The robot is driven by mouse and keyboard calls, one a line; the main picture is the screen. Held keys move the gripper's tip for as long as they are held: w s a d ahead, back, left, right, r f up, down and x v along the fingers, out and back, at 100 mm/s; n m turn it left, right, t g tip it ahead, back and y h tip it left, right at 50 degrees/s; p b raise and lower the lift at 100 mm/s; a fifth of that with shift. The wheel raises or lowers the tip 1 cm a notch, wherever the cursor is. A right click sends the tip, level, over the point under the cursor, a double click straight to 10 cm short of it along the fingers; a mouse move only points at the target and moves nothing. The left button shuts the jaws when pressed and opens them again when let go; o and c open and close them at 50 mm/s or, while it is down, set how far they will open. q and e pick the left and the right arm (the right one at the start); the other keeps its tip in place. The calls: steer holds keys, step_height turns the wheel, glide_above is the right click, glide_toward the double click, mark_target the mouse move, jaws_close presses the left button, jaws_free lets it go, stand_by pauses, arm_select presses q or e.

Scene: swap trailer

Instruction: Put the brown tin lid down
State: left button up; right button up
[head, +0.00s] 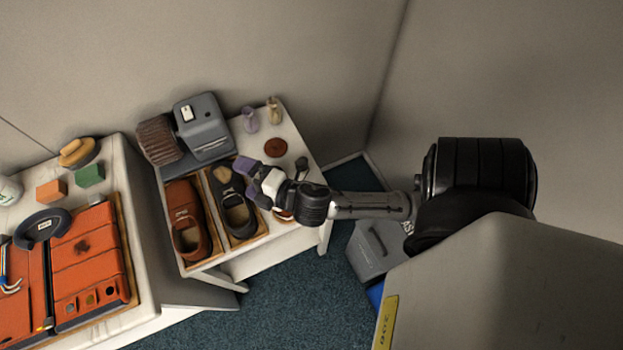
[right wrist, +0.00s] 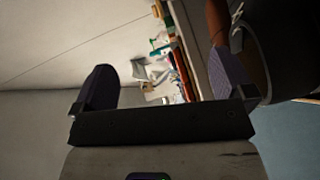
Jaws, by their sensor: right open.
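A round, flat, dark reddish-brown disc, which looks like the brown tin lid (head: 276,147), lies on the small white table near its right edge in the head view. Nothing touches it. My right gripper (head: 251,181) is open and empty, above the black shoe and to the lower left of the disc. In the right wrist view the two purple fingers (right wrist: 160,75) stand wide apart with nothing between them. A reddish-brown round item (head: 284,215) shows partly under my right wrist; the rest is hidden. My left gripper is not in view.
A brown shoe (head: 187,220) and a black shoe (head: 238,214) lie in wooden trays. A grey machine with a brush roller (head: 203,127), a purple vase (head: 250,119) and a beige bottle (head: 273,110) stand behind. The left table holds an orange case (head: 88,255).

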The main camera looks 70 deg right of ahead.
steer(key=s+f+m+g, duration=0.3)
steer(key=s+f+m, duration=0.1)
steer(key=m, duration=0.1)
steer(key=s+a+f+m+g, duration=0.1)
steer(key=s+f+m+g, duration=0.1)
steer(key=shift+s+f+g, duration=0.15)
steer(key=shift+f+g, duration=0.15)
steer(key=s+a+f+m+g+y, duration=0.1)
steer(key=s+a+f+m+g, duration=0.1)
steer(key=s, duration=0.3)
steer(key=s+a+f+m+g+y, duration=0.1)
steer(key=s+a+f+m+g, duration=0.1)
steer(key=s+a+m+g, duration=0.1)
steer(key=s+g, duration=0.1)
steer(key=s, duration=0.1)
steer(key=shift+s+a+f+m+g+y, duration=0.25)
steer(key=shift+s+a+m+g+y, duration=0.15)
steer(key=shift+r, duration=0.1)
